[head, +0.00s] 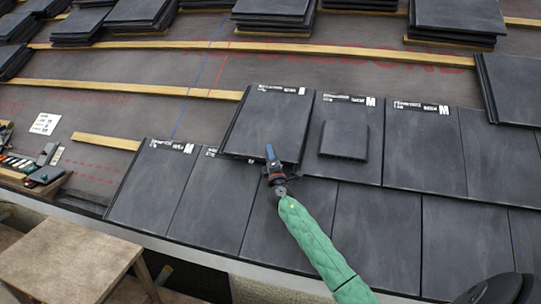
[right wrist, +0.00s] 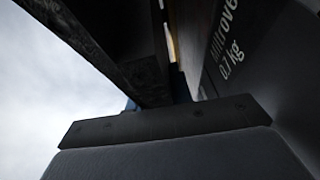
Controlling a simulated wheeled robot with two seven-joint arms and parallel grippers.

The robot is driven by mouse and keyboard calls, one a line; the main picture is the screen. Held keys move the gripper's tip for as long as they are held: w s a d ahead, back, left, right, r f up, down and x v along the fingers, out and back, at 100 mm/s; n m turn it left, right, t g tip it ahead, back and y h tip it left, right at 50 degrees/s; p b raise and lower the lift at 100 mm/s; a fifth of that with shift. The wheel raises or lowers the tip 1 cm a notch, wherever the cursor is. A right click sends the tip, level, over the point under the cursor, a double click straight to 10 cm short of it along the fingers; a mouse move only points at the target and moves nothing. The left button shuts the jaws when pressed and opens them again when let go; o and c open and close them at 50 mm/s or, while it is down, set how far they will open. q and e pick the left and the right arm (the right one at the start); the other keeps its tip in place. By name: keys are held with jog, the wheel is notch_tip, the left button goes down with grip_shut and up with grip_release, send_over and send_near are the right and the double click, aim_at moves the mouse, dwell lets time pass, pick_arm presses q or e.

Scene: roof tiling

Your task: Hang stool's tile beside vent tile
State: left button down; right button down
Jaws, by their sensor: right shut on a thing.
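The dark grey tile (head: 268,122) is at the left end of the upper tile row, just left of the vent tile (head: 345,141), which has a raised square cap. Its lower edge overlaps the lower row. I cannot tell whether it rests fully on the batten or touches the vent tile. My right gripper (head: 272,166) is shut on the tile's lower edge. The right wrist view shows a tile's printed dark face (right wrist: 228,45) close up. The wooden stool (head: 70,258) at lower left has a bare top. My left gripper is not in view.
A batten (head: 130,88) runs left from the held tile over bare underlay. Tile stacks (head: 275,14) stand along the top. A tool tray (head: 35,180) and a white label (head: 45,123) are at left. The lower tile row (head: 150,190) ends near the tray.

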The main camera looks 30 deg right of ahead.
jog(key=shift+r, duration=0.1)
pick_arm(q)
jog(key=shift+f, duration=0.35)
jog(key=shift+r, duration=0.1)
pick_arm(e)
jog(key=shift+s+a+r, duration=0.1)
jog(key=shift+s+a, duration=0.05)
dwell(0.8)
jog(key=shift+f, duration=0.2)
dwell(1.5)
jog(key=c, duration=1.2)
grip_release()
jog(key=shift+o, duration=0.2)
jog(key=shift+f, duration=0.15)
